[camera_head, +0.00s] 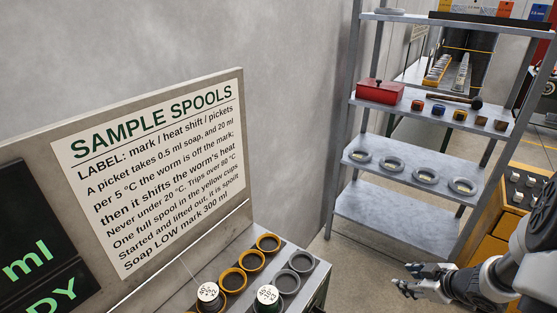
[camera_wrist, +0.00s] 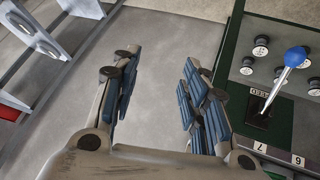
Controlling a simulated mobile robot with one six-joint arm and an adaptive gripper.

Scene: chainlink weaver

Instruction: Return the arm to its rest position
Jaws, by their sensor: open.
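My gripper (camera_head: 415,282) is at the lower right of the head view, at the end of my arm, which reaches in from the right edge. In the wrist view my gripper (camera_wrist: 160,85) shows two blue-padded fingers spread wide apart. Nothing is between them except grey floor further off. The gripper is open, empty and touches nothing that I can see.
A metal shelf (camera_head: 380,215) with a red box (camera_head: 380,91) stands behind. A bench with yellow cups (camera_head: 251,260) and spools (camera_head: 208,294) is at lower left. Floor between is clear.

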